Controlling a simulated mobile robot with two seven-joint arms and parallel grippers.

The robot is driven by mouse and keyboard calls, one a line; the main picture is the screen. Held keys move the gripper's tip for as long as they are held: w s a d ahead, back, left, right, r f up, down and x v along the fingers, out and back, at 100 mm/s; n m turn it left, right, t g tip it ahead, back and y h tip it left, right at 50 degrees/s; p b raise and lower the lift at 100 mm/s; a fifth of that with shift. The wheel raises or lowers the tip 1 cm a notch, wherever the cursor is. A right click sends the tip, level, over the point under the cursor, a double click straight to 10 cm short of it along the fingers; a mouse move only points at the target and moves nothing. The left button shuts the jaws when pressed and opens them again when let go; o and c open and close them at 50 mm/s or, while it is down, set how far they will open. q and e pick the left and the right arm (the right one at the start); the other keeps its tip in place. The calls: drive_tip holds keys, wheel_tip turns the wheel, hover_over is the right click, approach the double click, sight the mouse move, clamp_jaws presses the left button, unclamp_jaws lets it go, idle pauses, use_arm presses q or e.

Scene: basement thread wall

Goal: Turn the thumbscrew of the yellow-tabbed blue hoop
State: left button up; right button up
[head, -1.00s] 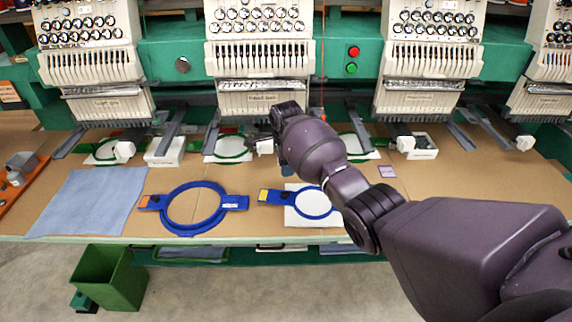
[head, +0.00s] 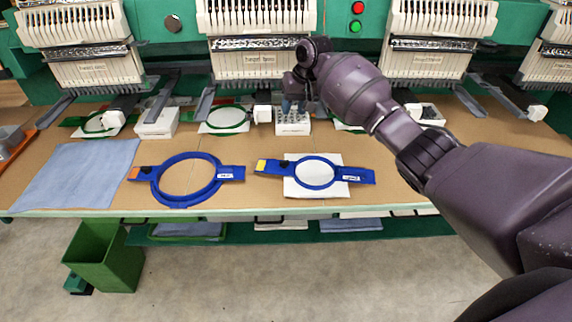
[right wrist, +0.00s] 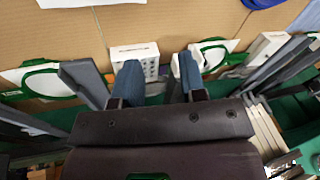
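The yellow-tabbed blue hoop (head: 357,176) lies on a white sheet near the table's front edge, right of centre in the head view. Its yellow tab (head: 261,165) points left, with a small dark part (head: 284,164) beside it that may be the thumbscrew; detail is too small to tell. My right gripper (head: 294,104) is behind the hoop, over a white box with holes (head: 292,128), apart from the hoop. In the right wrist view its two blue fingers (right wrist: 160,78) are spread with nothing between them. My left gripper is out of view.
An orange-tabbed blue hoop (head: 218,185) and a blue cloth (head: 80,172) lie to the left. Embroidery machine heads (head: 263,65), grey arms and green hoops (head: 226,117) line the back. A green bin (head: 105,255) stands on the floor.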

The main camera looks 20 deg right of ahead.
drive_tip(key=f+n, duration=0.1)
drive_tip(key=n, duration=0.1)
drive_tip(key=n+g+y+b, duration=0.2)
drive_tip(key=n+b, duration=0.4)
drive_tip(key=n, duration=0.9)
approach(285, 161)
drive_tip(key=b+x, duration=0.1)
drive_tip(key=x, duration=0.8)
drive_tip(key=shift+b, duration=0.3)
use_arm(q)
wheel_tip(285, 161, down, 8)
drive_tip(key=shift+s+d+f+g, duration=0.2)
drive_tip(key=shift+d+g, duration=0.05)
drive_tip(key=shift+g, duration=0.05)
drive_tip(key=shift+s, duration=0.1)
